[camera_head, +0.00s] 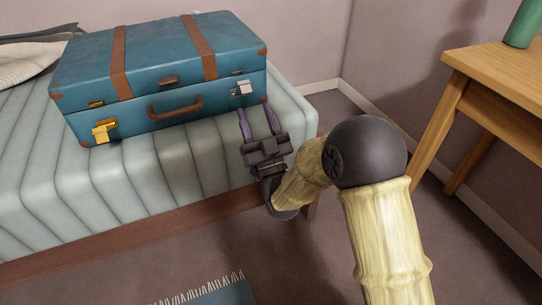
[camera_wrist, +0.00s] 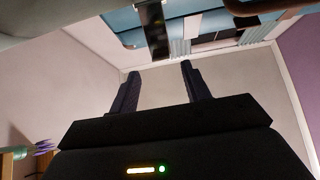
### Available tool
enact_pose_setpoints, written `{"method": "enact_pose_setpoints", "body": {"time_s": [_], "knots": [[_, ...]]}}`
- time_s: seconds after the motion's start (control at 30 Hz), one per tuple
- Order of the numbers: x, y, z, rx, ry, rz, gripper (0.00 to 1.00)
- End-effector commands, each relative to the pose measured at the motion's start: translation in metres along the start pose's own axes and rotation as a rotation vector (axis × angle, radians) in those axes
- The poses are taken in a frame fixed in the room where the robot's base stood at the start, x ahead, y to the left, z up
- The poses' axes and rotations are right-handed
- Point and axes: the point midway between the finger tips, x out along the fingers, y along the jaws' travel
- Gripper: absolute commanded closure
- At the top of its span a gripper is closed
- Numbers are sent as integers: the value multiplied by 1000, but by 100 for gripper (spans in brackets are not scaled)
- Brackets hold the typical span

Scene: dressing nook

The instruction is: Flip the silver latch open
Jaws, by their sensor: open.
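A blue suitcase (camera_head: 163,70) with brown straps lies shut-lidded on the bench. The silver latch (camera_head: 244,88) is on its front face near the right end, just below the lid seam. I cannot tell its exact flap position. A gold latch (camera_head: 103,131) is near the left end, and a brown handle (camera_head: 175,108) lies between them. My gripper (camera_head: 257,111) is open and empty, just in front of and below the silver latch, apart from it. In the wrist view my gripper (camera_wrist: 160,67) shows two parted fingers with nothing between them; the latch is not clear there.
The suitcase stands on a padded pale green bench (camera_head: 150,180) with a wooden frame. Folded cloth (camera_head: 25,62) lies at its left end. A wooden table (camera_head: 505,72) with a green object (camera_head: 523,24) stands at the right. A fringed rug (camera_head: 215,294) lies on the floor.

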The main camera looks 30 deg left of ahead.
Motion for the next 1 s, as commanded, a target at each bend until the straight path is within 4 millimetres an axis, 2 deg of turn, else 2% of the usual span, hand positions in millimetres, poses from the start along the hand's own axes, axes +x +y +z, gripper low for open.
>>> {"method": "enact_pose_setpoints", "body": {"time_s": [0.23, 1.0], "knots": [[-50, 1, 3, 1, -3, 3, 53], [-113, 3, 4, 0, -2, 5, 53]]}}
